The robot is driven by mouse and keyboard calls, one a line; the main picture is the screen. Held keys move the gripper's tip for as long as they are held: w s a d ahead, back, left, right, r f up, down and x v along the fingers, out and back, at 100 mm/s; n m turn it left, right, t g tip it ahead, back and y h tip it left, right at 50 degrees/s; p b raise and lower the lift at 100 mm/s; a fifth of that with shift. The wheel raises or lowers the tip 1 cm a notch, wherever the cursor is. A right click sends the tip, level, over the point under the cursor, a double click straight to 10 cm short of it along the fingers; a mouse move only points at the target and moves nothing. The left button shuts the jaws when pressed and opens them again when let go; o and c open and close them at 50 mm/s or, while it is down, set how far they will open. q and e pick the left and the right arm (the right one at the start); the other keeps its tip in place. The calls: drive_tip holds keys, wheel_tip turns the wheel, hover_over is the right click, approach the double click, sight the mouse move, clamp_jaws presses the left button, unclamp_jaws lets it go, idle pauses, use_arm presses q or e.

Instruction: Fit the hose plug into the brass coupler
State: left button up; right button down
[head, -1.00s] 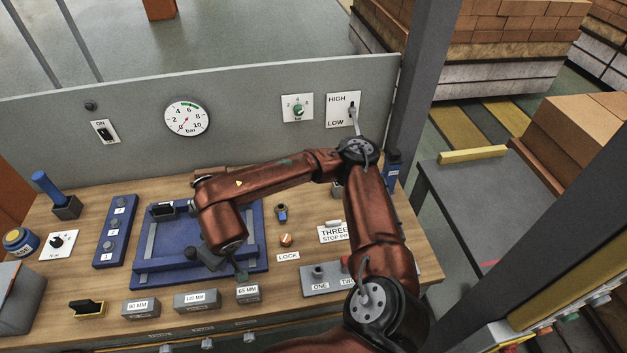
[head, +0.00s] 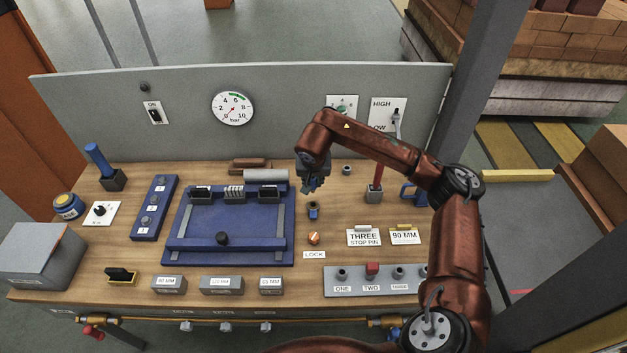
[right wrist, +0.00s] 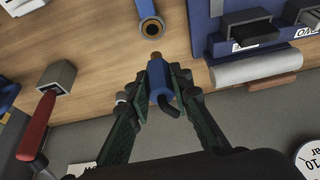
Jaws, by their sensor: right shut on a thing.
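My right gripper (head: 312,187) is over the back of the bench, right of the blue fixture. In the right wrist view the right gripper (right wrist: 163,84) is shut on the hose plug (right wrist: 160,83), a blue body with a copper-coloured tip and a short dark bent tail. A gap of bare wood shows between tip and ring. In the head view the coupler (head: 313,212) is just in front of the gripper, and the plug is mostly hidden. My left gripper is out of view.
The blue fixture (head: 180,240) is left of the coupler. A grey roll (head: 265,175) lies behind it. A red-handled lever (head: 378,180) stands to the right. The orange LOCK knob (head: 314,239) is close in front. The grey panel (head: 290,100) rises behind.

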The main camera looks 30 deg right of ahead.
sight(313, 191)
drive_tip(key=shift+w+d, duration=0.1)
drive_tip(key=shift+d, duration=0.05)
use_arm(q)
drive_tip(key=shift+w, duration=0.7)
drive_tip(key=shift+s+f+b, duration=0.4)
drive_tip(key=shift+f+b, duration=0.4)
drive_tip(key=shift+b, duration=0.05)
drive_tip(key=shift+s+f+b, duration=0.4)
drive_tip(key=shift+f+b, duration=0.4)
use_arm(e)
drive_tip(key=shift+f, duration=2.9)
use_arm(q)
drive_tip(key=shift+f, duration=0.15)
use_arm(e)
drive_tip(key=shift+f, duration=0.15)
drive_tip(key=shift+f+b, duration=1.05)
drive_tip(key=shift+f, duration=0.55)
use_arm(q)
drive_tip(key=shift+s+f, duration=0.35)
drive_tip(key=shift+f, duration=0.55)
use_arm(e)
drive_tip(key=c, duration=1.7)
unclamp_jaws()
drive_tip(key=shift+o, duration=0.4)
drive_tip(key=o, duration=0.4)
drive_tip(key=shift+c, duration=0.2)
